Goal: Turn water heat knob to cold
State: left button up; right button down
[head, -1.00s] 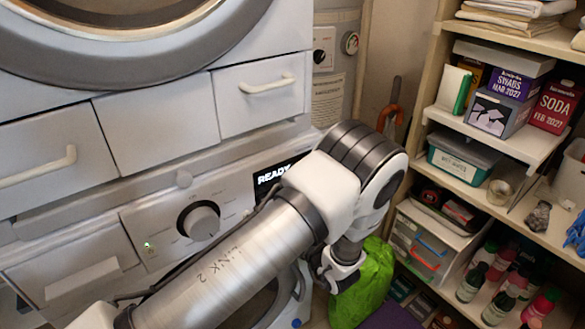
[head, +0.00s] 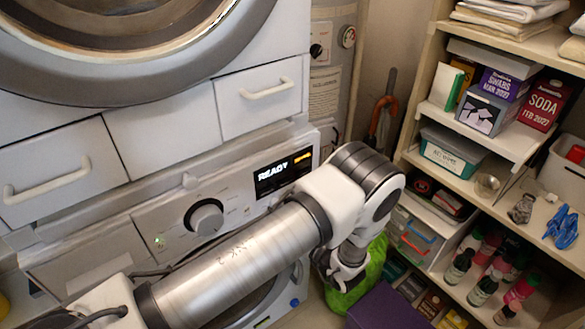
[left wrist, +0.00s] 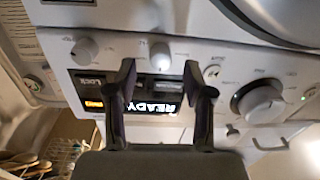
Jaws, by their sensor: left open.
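A small dark knob (head: 316,51) sits on the white tank unit at the back, beside a round gauge (head: 348,37). The washer panel below has a large round dial (head: 205,217) and a lit READY display (head: 285,172). In the left wrist view the dial (left wrist: 258,101) is at right, and two small white knobs (left wrist: 160,56) and (left wrist: 85,50) sit beside the display. No heat label is legible on any knob. My left gripper (left wrist: 159,75) is open and empty, its fingers in front of the display, apart from the dial. My right gripper is out of view.
Shelves with boxes, including a SODA box (head: 545,104), and several bottles stand at right. A green bag (head: 362,284) and a purple box (head: 386,306) lie low by my arm. Drawers with handles (head: 267,88) project above the washer panel.

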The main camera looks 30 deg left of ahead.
pick_arm(q)
jog(key=s+d+r+p, duration=0.15)
jog(key=d+p, duration=0.25)
jog(key=p, duration=0.4)
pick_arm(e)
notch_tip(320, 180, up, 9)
pick_arm(q)
jog(key=n+y+b, duration=0.1)
jog(key=n+b, duration=0.4)
jog(key=b, duration=0.3)
send_near(283, 162)
jog(key=x, duration=0.5)
jog(key=shift+w+a+f, duration=0.2)
jog(key=shift+a+f, duration=0.05)
jog(key=shift+f, duration=0.05)
jog(key=shift+s+a+r, duration=0.1)
jog(key=shift+a+r, duration=0.15)
jog(key=shift+r, duration=0.25)
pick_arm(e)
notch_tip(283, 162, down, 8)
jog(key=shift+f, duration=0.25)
